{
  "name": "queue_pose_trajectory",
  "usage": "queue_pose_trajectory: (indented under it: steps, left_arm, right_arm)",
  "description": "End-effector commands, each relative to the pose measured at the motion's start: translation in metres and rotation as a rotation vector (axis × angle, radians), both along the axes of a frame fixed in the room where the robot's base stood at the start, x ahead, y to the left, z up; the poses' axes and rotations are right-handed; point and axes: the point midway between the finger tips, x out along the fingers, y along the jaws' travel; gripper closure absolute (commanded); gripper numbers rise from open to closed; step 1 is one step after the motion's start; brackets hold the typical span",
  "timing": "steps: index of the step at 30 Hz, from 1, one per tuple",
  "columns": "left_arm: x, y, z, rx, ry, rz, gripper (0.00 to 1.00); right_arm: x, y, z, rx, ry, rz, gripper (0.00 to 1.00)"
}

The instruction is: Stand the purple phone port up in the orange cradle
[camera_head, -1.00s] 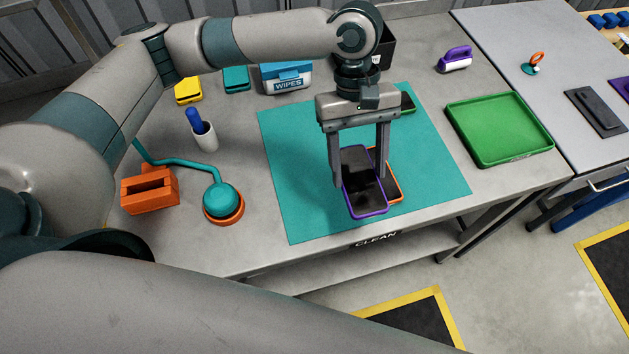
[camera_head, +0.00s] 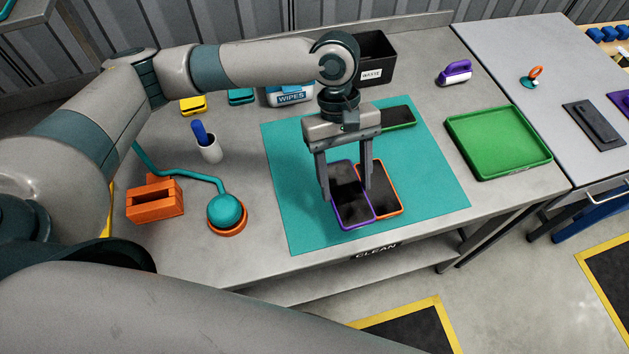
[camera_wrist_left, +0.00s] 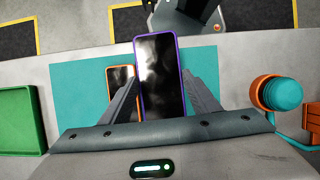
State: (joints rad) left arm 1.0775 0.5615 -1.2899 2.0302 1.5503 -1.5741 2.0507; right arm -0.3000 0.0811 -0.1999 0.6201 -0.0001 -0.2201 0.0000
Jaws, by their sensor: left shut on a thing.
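The purple-edged phone (camera_head: 349,195) has a dark screen facing up. My left gripper (camera_head: 345,192) is shut on its sides and holds it over the front of the teal mat (camera_head: 290,200). In the left wrist view, the phone (camera_wrist_left: 160,75) stands between the two fingers of the left gripper (camera_wrist_left: 163,95). The orange cradle (camera_head: 154,200) is a slotted block on the table at the left, well apart from the phone. My right gripper is not in view.
An orange-edged phone (camera_head: 386,188) lies on the mat beside the purple one. A green-edged phone (camera_head: 399,118) lies farther back. A green tray (camera_head: 498,136) is at right.

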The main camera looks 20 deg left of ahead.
Motion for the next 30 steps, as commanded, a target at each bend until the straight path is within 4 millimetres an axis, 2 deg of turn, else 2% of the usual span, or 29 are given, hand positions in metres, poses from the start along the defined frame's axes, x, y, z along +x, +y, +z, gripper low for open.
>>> queue_pose_trajectory:
  steps: [1,6,12,26,30]
  left_arm:
    - [0.003,0.011,-0.003,0.003,0.002,0.006,0.67]
    - [0.009,0.042,-0.022,0.002,0.003,0.005,0.67]
    - [0.015,0.065,-0.038,0.001,0.0,0.002,0.67]
    - [0.016,0.068,-0.043,0.0,0.0,0.0,0.67]
    - [0.015,0.068,-0.053,0.0,0.002,0.001,0.67]
  right_arm:
    - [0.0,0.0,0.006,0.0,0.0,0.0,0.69]
    - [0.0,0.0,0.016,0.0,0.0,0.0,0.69]
    - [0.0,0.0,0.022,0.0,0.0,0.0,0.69]
    - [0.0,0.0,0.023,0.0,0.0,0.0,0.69]
    - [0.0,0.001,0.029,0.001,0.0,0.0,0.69]
